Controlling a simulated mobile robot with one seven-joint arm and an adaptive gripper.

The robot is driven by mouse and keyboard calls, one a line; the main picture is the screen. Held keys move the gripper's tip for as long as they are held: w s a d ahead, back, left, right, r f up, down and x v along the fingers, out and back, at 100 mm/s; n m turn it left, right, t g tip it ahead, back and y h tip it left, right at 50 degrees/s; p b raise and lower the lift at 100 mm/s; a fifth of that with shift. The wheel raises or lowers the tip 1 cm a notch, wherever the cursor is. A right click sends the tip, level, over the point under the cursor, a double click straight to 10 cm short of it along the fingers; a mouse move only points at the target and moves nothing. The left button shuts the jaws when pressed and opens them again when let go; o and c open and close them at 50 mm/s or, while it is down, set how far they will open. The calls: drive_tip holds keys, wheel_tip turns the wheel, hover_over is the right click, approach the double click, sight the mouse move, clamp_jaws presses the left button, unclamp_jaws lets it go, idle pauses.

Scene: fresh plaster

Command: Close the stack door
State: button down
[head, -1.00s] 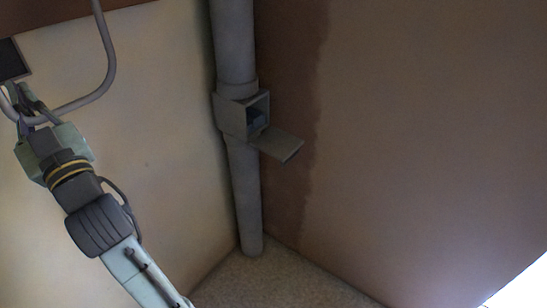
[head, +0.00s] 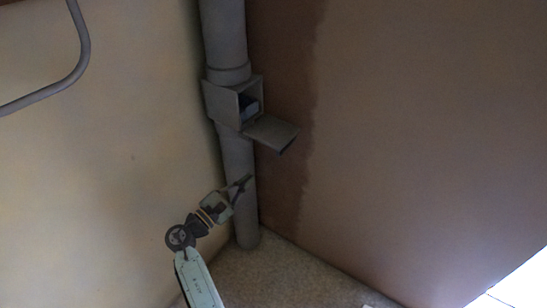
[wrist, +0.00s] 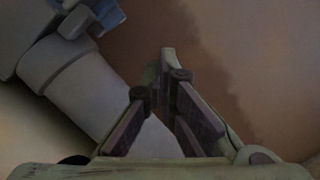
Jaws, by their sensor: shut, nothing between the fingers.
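The stack is a grey vertical pipe (head: 238,155) in the corner, with a square box (head: 222,103) on it. The box's front is open and something bluish shows inside. The stack door (head: 272,131) is a flat grey flap, hanging open from the box's lower edge and sticking out to the right, tilted slightly down. My gripper (head: 248,179) is below the door, in front of or beside the lower pipe, apart from the door. In the wrist view my gripper (wrist: 163,75) is shut and empty. The pipe (wrist: 85,90) runs behind it there, with the box partly cut off at upper left.
A bent grey rail (head: 78,50) stands out at the left wall. The brown plaster wall (head: 400,130) on the right has a darker strip beside the pipe. The speckled floor (head: 285,280) is clear around the pipe's foot. A bright area lies at lower right.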

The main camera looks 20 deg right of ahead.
sight(272, 136)
drive_tip(key=w+d+r+p, duration=0.2)
drive_tip(key=d+r, duration=0.3)
drive_tip(key=d, duration=0.5)
drive_tip(key=shift+w+p, duration=0.35)
drive_tip(key=shift+p, duration=0.5)
drive_tip(key=shift+r+n, duration=0.2)
drive_tip(key=shift+n, duration=0.1)
